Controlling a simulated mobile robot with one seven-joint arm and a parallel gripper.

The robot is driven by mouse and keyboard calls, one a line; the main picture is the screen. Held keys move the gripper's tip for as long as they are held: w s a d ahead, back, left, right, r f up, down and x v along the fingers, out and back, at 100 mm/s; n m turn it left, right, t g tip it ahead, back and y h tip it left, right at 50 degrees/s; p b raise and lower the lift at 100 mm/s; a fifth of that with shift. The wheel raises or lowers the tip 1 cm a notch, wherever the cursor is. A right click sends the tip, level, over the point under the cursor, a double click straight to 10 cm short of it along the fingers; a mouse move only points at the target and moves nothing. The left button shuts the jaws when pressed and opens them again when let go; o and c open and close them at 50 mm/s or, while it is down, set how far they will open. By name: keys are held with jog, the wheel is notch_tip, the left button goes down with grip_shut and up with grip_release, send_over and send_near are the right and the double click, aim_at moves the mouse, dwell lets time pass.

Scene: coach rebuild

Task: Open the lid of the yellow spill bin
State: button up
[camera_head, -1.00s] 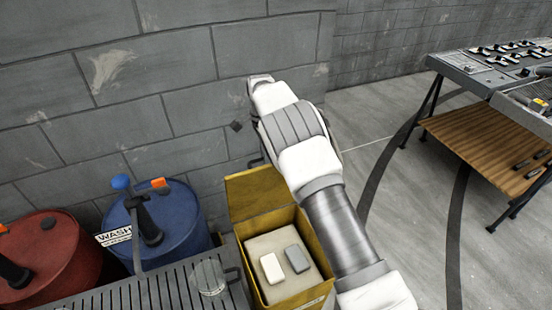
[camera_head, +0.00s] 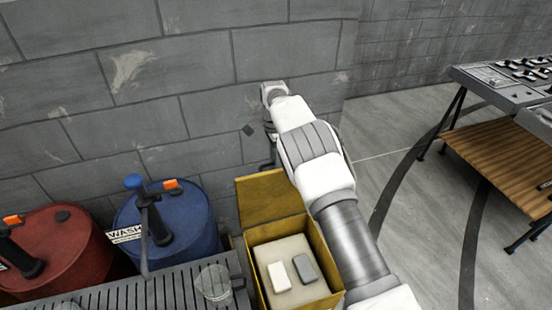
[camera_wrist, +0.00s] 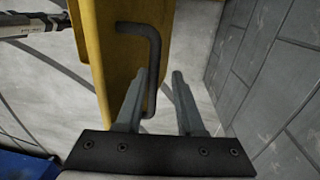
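The yellow spill bin (camera_head: 327,274) stands at the bottom centre of the head view. Its lid (camera_head: 270,197) is raised at the wall side, and the inside is exposed. In the wrist view the yellow lid (camera_wrist: 117,50) is seen close, with a dark bent handle (camera_wrist: 155,55) on it. My gripper (camera_wrist: 160,73) is open, with its two fingers apart. The left finger is right beside the handle; I cannot tell whether they touch. In the head view the fingers are mostly hidden behind the lid and my arm.
A white block (camera_head: 279,277) and a grey block (camera_head: 305,269) lie on the pale filling in the bin. Blue (camera_head: 190,225) and red (camera_head: 70,255) drums and a slatted bench (camera_head: 130,297) with a glass beaker (camera_head: 213,283) stand left. A grey block wall (camera_head: 190,70) is close behind.

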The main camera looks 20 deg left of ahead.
jog(key=shift+o, duration=0.2)
jog(key=shift+w+r, duration=0.1)
jog(key=shift+r, duration=0.2)
notch_tip(320, 180, up, 17)
jog(key=p, duration=0.6)
jog(key=shift+w+a, duration=0.35)
jog(key=shift+w, duration=0.1)
jog(key=shift+r, duration=0.1)
